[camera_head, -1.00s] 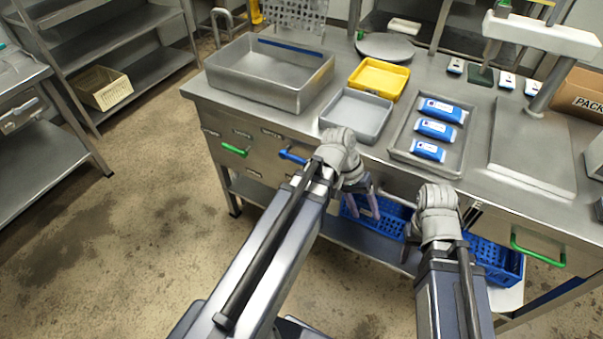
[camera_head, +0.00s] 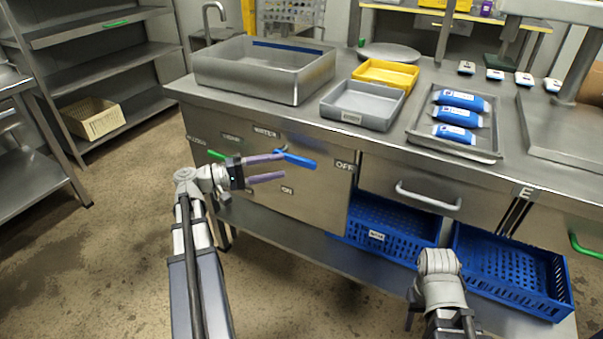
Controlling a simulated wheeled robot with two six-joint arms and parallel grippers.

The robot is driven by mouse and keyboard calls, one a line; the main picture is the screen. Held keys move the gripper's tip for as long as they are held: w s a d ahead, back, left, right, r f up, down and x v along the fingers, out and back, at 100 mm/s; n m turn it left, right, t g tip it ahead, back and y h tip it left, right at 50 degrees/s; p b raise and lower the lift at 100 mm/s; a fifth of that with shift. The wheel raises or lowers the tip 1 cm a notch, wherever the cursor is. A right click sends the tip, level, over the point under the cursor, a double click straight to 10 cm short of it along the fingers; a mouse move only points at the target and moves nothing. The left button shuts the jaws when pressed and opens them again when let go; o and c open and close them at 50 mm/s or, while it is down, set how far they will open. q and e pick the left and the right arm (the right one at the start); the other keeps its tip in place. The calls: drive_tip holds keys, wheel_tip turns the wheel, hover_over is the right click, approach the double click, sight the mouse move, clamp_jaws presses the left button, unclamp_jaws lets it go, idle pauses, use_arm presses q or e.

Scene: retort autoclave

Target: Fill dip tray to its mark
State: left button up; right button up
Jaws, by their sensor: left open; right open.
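The dip tray is a deep grey steel basin (camera_head: 245,84) at the back left of the bench, with a blue line along its inner back wall. No water is visible in it. A blue lever (camera_head: 298,159) on the front panel, below WATER, points right toward OFF; ON is marked lower down. My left gripper (camera_head: 284,166) is open, its purple fingers pointing right, with the tips at the lever's left end. Contact cannot be told. My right gripper (camera_head: 438,275) is low in front of the bench, away from the lever; its fingers are mostly hidden.
A green lever (camera_head: 217,155) sits left of the blue one. A grey tray (camera_head: 352,117), a yellow tray (camera_head: 372,82) and a tray of blue pouches (camera_head: 425,141) stand on the bench. Blue crates (camera_head: 515,272) lie below a drawer handle (camera_head: 428,197).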

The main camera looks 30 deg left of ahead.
sight(298, 162)
use_arm(q)
drive_tip(key=shift+x, duration=3.85)
clamp_jaws()
